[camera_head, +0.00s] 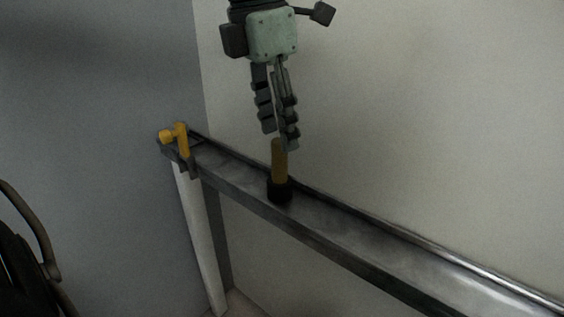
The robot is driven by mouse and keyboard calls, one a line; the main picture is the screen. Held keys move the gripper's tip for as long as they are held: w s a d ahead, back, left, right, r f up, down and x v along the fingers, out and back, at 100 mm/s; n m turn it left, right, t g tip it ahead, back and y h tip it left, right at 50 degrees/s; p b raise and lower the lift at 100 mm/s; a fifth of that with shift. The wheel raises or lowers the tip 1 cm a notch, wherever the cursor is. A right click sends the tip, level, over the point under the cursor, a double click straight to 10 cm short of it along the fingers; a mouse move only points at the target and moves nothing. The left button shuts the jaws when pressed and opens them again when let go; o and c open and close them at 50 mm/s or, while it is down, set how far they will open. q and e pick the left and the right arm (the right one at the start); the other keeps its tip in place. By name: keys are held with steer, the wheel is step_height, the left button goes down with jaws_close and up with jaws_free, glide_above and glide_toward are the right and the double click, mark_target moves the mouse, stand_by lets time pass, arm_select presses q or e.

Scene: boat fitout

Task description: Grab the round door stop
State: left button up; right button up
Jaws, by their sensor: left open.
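What looks like the round door stop (279,176) stands upright on a narrow metal ledge (345,228). It has a tan post on a wider black round base. My left gripper (279,139) points down from above and is open. Its fingertips are at the height of the post's top, and one finger overlaps the post in the picture. I cannot tell whether they touch. Nothing shows held in the fingers. My right gripper is not in view.
A yellow clamp-like thing (183,140) sits at the ledge's left end, above a white leg (199,240). A pale wall (430,120) rises close behind the ledge. The ledge is bare to the right. A dark thing with a curved tube (35,235) is at lower left.

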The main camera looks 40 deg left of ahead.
mark_target(283, 162)
arm_select(q)
steer(key=shift+w+a+f, duration=0.1)
steer(key=shift+w, duration=0.1)
steer(key=shift+f, duration=0.35)
steer(key=f, duration=0.3)
steer(key=w+f, duration=0.1)
steer(key=f, duration=0.2)
steer(key=shift+w+f, duration=0.2)
steer(key=shift+f, duration=0.15)
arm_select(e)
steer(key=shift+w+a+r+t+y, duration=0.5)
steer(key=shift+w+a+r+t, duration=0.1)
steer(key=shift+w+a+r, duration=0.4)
arm_select(q)
steer(key=shift+c, duration=0.4)
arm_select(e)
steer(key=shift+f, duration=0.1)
arm_select(q)
jaws_close()
